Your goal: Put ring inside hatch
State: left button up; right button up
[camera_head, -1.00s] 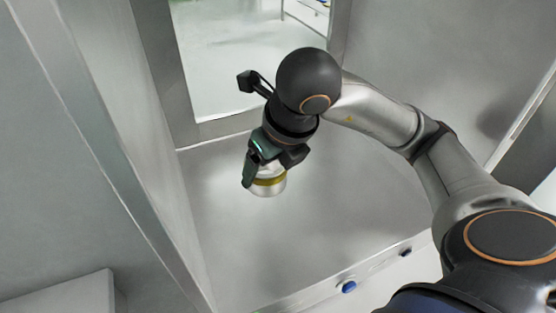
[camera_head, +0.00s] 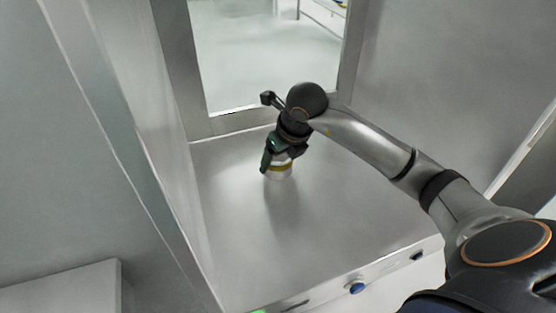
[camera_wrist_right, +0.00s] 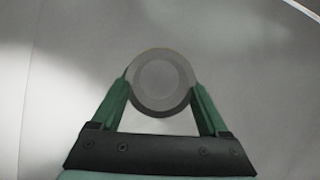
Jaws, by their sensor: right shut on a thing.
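The ring (camera_head: 279,170) is a short pale metal cylinder with a gold-yellow band. In the right wrist view the ring (camera_wrist_right: 162,80) shows as a round grey face between the two green fingers. My right gripper (camera_head: 280,160) is shut on it, pointing down inside the hatch. The hatch (camera_head: 225,225) is a metal-walled chamber with a smooth steel floor. The ring is at or just above this floor, towards the back; I cannot tell whether it touches. In the right wrist view my right gripper (camera_wrist_right: 162,92) hides part of the floor. My left gripper is not in view.
A window opening (camera_head: 265,55) in the back wall shows a bright room beyond. Steel walls stand close on the left and right. A blue button (camera_head: 356,287) sits on the front edge. The floor around the ring is clear.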

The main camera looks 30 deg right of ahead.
jog(key=shift+f, duration=0.4)
jog(key=shift+f, duration=0.15)
jog(key=o, duration=1.5)
jog(key=v, duration=1.2)
